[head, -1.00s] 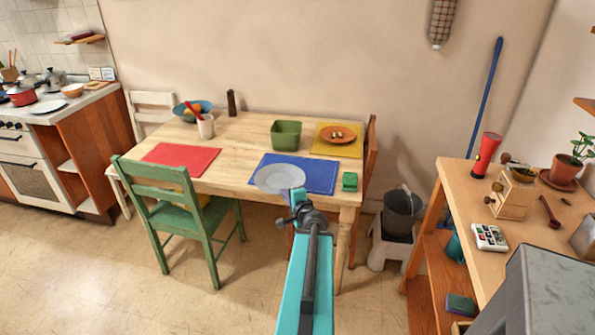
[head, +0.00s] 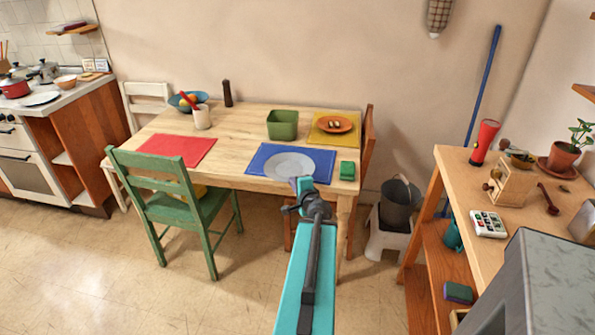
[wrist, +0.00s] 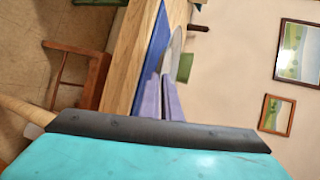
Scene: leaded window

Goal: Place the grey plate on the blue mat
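The grey plate (head: 290,166) is over the front middle of the blue mat (head: 262,154), on the wooden table. In the wrist view the plate (wrist: 178,45) shows nearly edge-on beside the mat (wrist: 154,45). I cannot tell whether it touches the mat or hangs just above it. My gripper (head: 300,184) is at the plate's near edge, by the table's front edge. In the wrist view its purple fingers (wrist: 162,80) are close together on the plate's rim. The exact contact is partly hidden.
An orange plate (head: 335,124) sits on a yellow mat (head: 320,137). A red mat (head: 180,150) lies left. A green chair (head: 155,180) stands in front.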

